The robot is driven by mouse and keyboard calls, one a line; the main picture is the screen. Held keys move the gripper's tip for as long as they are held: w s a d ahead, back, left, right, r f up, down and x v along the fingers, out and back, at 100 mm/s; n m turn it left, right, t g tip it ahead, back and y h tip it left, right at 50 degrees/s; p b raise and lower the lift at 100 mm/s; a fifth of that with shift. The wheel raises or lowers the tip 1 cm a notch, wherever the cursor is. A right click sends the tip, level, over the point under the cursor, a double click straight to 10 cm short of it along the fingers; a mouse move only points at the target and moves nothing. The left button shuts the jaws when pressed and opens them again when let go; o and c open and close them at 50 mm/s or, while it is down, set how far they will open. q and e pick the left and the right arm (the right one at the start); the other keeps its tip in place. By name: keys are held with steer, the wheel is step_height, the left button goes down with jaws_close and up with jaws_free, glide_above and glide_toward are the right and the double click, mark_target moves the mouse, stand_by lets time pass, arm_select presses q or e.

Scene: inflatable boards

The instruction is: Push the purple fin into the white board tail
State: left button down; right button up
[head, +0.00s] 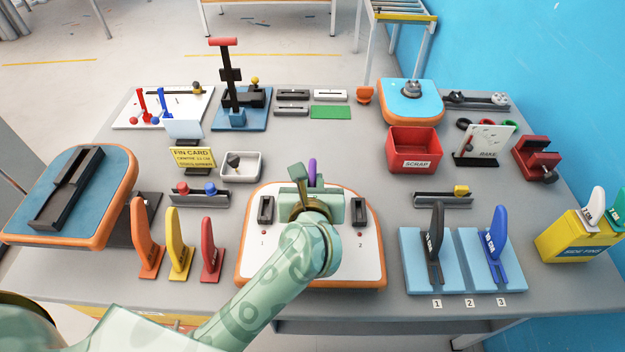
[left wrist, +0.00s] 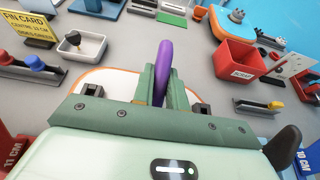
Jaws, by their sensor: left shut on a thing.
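The white board tail (head: 350,262) with an orange rim lies at the front middle of the table. It carries two black side boxes, marked 1 (head: 265,209) and 2 (head: 358,211). My left gripper (head: 311,190) is over the middle of the board, between these boxes. It is shut on the purple fin (head: 312,170), which stands up between the fingers in the left wrist view (left wrist: 164,68). The fin's lower end and the board's middle are hidden by my gripper and arm, so I cannot tell whether the fin touches the board. My right gripper is not in view.
Orange, yellow and red fins (head: 178,245) stand left of the board. A blue stand (head: 417,272) with black and blue fins is at the right. A white tray (head: 258,178), a red scrap bin (head: 413,150) and a rail (head: 430,200) lie farther back.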

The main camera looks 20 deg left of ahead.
arm_select(q)
steer(key=shift+f+b, duration=0.6)
steer(key=shift+f, duration=0.2)
steer(key=c, duration=1.3)
jaws_free()
steer(key=p+v, duration=0.3)
steer(key=v, duration=0.4)
steer(key=shift+r, duration=0.1)
steer(key=shift+s, duration=0.25)
